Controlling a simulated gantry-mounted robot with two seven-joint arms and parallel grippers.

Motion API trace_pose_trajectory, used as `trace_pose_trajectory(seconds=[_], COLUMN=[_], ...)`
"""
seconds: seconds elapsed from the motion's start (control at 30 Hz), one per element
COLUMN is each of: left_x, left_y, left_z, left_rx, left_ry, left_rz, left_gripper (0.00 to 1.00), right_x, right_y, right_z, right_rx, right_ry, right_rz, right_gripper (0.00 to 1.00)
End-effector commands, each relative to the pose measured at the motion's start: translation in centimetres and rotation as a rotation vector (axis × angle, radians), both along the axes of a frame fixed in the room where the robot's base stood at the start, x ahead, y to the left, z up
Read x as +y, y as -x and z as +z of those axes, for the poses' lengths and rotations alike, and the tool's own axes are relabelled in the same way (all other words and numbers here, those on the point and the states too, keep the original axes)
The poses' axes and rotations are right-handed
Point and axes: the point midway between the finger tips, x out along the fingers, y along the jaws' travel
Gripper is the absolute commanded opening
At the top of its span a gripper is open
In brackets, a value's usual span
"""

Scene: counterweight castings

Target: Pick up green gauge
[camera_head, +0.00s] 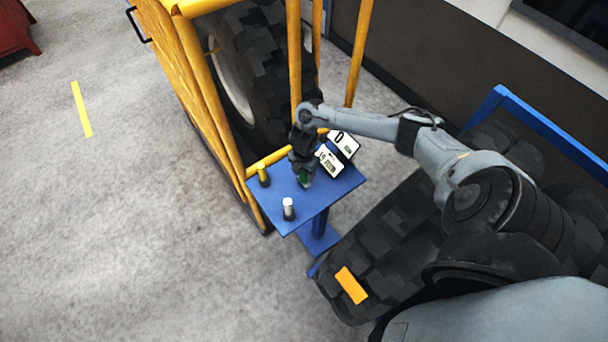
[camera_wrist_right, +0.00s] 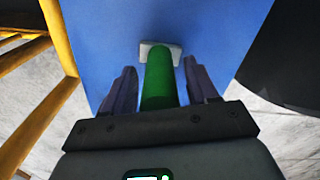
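The green gauge (camera_head: 305,179) stands on a small blue table (camera_head: 318,199), mostly hidden by my right gripper (camera_head: 303,170) above it. In the right wrist view the green gauge (camera_wrist_right: 160,80) is a green cylinder with a pale grey block-like piece at its far end. It lies between the two dark fingers of my right gripper (camera_wrist_right: 160,92). Gaps show on both sides of the cylinder, so the fingers are open around it and not closed on it. My left gripper is not in view.
A yellow gauge (camera_head: 264,174) and a white-topped gauge (camera_head: 288,206) stand on the table's left and front. Two white labelled items (camera_head: 330,159) (camera_head: 345,143) lie at the back right. Yellow frame posts (camera_head: 294,60) rise close behind the table; a large tyre (camera_head: 375,265) lies at right.

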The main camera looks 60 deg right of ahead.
Motion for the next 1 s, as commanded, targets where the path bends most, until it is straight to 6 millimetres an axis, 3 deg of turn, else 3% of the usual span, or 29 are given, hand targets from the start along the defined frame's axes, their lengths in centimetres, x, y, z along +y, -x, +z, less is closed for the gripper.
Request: trace_pose_trajectory(seconds=[0.03, 0.3, 0.73, 1.0], left_x=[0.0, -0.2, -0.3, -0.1], left_y=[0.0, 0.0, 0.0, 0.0], left_z=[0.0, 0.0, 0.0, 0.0], left_rx=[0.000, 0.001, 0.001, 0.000], left_ry=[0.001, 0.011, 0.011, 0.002], left_rz=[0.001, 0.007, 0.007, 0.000], left_gripper=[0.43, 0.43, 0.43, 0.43], right_x=[0.0, 0.0, 0.0, -0.1], right_y=[0.0, 0.0, -0.1, -0.1], right_z=[0.0, 0.0, 0.8, 4.5], right_rx=[0.000, 0.000, -0.001, -0.004], right_ry=[0.000, 0.000, 0.000, 0.003], right_rz=[0.000, 0.000, 0.002, 0.004], right_gripper=[0.50, 0.10, 0.10, 0.10])
